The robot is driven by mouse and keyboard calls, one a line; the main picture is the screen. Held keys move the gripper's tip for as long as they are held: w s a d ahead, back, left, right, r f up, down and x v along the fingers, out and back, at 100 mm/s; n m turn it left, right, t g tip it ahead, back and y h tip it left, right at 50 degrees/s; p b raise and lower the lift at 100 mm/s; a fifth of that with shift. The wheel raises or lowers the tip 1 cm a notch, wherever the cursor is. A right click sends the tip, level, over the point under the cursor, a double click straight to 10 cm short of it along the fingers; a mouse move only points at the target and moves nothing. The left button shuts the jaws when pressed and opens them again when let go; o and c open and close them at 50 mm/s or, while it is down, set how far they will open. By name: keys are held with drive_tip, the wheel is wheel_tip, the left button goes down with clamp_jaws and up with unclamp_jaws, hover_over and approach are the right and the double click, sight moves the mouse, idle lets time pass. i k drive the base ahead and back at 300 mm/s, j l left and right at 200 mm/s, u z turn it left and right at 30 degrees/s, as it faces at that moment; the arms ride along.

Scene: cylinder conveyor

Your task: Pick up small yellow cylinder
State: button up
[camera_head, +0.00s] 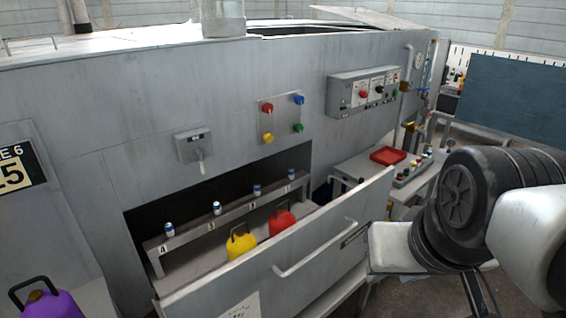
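A yellow rounded container (241,244) with a dark handle stands inside the open drawer of the grey machine, left of a similar red one (283,222). The drawer's front panel hides its lower part. Several small cylinders, white and blue, stand on a numbered shelf behind it, one of them at the left end (169,230). I cannot make out a small cylinder that is plainly yellow. My arm shows at the right edge, in front of the drawer's right end, apart from the yellow container. My gripper's fingers do not show.
The drawer front (300,255) with its long handle stands out from the grey machine (90,110). A purple container (45,304) is at the lower left. A side table with a red tray (388,155) and small coloured items stands behind my arm. A dark board (510,100) is at right.

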sight(239, 243)
drive_tip(key=k+j, duration=0.1)
drive_tip(key=j, duration=0.3)
drive_tip(key=k+j, duration=0.15)
drive_tip(key=j, duration=0.2)
drive_tip(key=k+j, duration=0.1)
drive_tip(key=j, duration=0.3)
drive_tip(key=k+j, duration=0.15)
drive_tip(key=j, duration=0.2)
